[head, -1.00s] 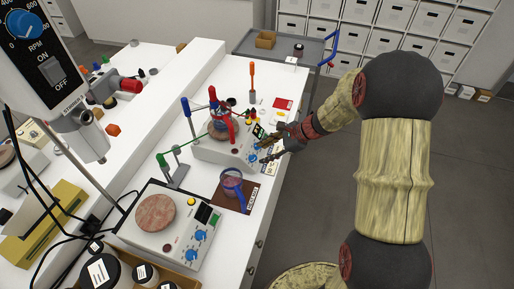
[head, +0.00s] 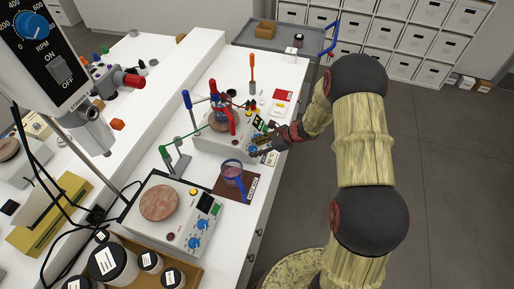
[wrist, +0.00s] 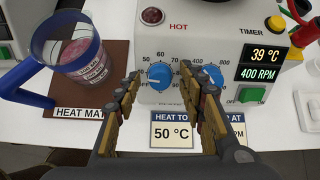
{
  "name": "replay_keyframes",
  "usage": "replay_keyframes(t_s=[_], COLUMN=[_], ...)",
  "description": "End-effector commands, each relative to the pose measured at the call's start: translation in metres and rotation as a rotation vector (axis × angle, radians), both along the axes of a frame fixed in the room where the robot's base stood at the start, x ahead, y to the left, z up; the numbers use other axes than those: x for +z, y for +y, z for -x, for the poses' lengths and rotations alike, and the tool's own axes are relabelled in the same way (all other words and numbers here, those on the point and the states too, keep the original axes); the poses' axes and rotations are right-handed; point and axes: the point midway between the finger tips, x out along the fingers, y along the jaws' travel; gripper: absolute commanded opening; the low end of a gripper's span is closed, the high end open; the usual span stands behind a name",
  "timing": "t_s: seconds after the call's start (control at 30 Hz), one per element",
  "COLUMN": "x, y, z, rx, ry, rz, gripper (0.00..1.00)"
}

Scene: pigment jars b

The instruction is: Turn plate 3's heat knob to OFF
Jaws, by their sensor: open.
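My gripper (wrist: 161,88) is open in the wrist view, one finger on either side of a blue heat knob (wrist: 160,76). I cannot tell whether the fingers touch it. The knob is on the front panel of a white hotplate (wrist: 182,34); its scale shows 50 and 60 near the top, and its pointer is hard to read. The display (wrist: 262,63) reads 39 °C and 400 RPM. In the head view my gripper (head: 258,143) is at this far hotplate's (head: 214,143) panel. No plate number is legible.
A second blue knob (wrist: 207,76) sits close right of my fingers. A blue-handled jug (wrist: 84,50) stands on a brown mat (wrist: 113,66) at left. A 50 °C card (wrist: 172,134) lies in front. A nearer hotplate (head: 170,237) has blue knobs too.

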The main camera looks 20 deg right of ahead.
Motion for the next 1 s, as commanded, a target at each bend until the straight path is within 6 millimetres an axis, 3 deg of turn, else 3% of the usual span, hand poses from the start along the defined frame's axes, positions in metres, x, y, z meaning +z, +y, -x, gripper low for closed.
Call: replay_keyframes(t_s=[0.27, 1.0], x=[-0.001, -0.0008], y=[0.0011, 0.001], z=[-0.001, -0.0009], rx=[0.001, 0.001], ry=[-0.001, -0.001], rz=[0.001, 0.001], gripper=[0.4, 0.0])
